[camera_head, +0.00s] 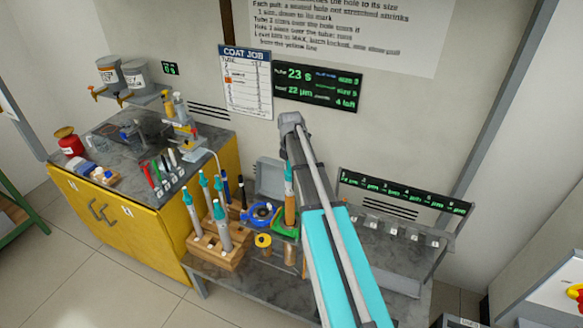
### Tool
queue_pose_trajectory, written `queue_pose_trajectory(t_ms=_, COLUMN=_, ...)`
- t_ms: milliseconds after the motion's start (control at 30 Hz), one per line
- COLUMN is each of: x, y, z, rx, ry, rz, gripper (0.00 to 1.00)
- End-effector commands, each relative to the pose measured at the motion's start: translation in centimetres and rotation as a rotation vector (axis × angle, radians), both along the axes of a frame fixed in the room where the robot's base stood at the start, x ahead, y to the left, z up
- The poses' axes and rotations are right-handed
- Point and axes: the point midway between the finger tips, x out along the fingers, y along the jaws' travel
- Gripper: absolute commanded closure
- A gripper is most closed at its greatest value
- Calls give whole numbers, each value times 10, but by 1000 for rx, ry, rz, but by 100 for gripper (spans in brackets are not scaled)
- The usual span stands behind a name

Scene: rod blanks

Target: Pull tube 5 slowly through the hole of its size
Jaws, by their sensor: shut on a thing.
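My gripper (289,158) is small and partly hidden by my own arm, and its fingers are hard to make out. It is shut on a tube (290,208) with an orange-brown body and a teal upper end. The tube stands upright over a green block (285,231) on the low bench; I cannot tell how far it passes into a hole. No number on the tube is readable. Other tubes, grey with teal upper ends, stand in a wooden rack (203,252) to the left. A row of small labelled hooks or holders (400,232) is on the right.
A blue round tool (261,213), a yellow roll (263,241) and a copper-coloured cylinder (290,255) stand close to the tube. The yellow cabinet (118,228) with a cluttered top is left. A dark display (318,87) on the wall shows "23 s" and "22 µm".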

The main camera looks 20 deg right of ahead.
Motion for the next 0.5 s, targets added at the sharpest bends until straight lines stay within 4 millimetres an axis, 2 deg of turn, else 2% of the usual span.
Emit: queue_pose_trajectory(t_ms=500, x=0, y=0, z=25, rx=0, ry=0, rz=0, gripper=100)
